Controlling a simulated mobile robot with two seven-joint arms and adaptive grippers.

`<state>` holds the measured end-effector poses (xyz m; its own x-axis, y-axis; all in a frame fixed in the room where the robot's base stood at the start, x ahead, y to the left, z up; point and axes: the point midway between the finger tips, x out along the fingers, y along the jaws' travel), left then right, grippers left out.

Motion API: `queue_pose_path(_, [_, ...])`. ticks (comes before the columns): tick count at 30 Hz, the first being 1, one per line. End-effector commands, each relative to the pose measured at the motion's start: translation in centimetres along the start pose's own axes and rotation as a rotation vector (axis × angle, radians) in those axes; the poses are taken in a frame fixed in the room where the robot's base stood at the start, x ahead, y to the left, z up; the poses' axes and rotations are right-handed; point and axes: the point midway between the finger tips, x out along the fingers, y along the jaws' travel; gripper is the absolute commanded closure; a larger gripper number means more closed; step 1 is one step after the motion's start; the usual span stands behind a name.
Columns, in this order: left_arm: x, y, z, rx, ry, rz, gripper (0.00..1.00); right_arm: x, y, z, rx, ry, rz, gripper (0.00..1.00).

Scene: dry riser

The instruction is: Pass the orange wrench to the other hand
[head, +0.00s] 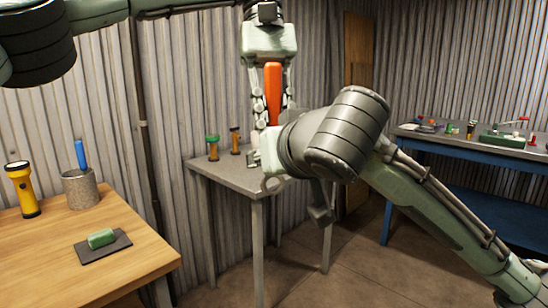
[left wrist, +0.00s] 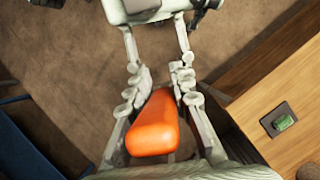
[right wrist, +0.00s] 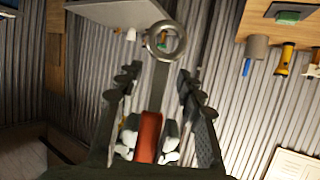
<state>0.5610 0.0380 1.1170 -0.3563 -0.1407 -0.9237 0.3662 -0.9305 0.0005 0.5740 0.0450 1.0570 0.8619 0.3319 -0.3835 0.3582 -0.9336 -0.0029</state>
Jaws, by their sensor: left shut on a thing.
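The orange wrench has an orange handle (head: 272,80) that hangs ring end down under my left gripper (head: 273,106). My left gripper is shut on the handle, which also shows in the left wrist view (left wrist: 152,128). In the right wrist view, my right gripper (right wrist: 158,84) is open, with its fingers on either side of the wrench's grey shaft and a gap on each side. The wrench's grey ring (right wrist: 164,41) lies beyond the fingertips there. In the head view, my right wrist hides most of the right gripper.
A grey table (head: 228,176) with small tools stands behind the wrench. A wooden table (head: 60,262) at left holds a yellow flashlight (head: 22,190), a cup (head: 80,190) and a green block on a dark mat (head: 118,248). A blue workbench (head: 450,147) stands at right.

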Motion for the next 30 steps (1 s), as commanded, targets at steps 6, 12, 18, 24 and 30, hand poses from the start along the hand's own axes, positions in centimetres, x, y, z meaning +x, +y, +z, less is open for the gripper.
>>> queue_pose_path(6, [-0.05, 0.0, 0.02, 0.0, 0.0, 0.001, 1.0, -0.03, 0.0, 0.0, 0.0, 0.0, 0.0, 0.77])
queue_pose_path(12, [-0.04, 0.01, 0.02, 0.0, 0.0, 0.001, 1.0, -0.05, -0.01, -0.01, 0.0, 0.0, -0.001, 1.0])
queue_pose_path(18, [-0.05, 0.04, 0.02, 0.001, 0.001, 0.002, 0.77, -0.1, -0.07, -0.09, 0.0, 0.002, -0.002, 1.0])
queue_pose_path(24, [-0.03, 0.03, 0.02, 0.001, 0.0, 0.001, 0.55, -0.09, -0.05, -0.09, 0.0, 0.002, -0.002, 1.0])
queue_pose_path(30, [-0.02, 0.01, 0.01, 0.0, 0.0, 0.0, 0.55, -0.08, -0.02, -0.08, 0.0, 0.002, -0.001, 1.0])
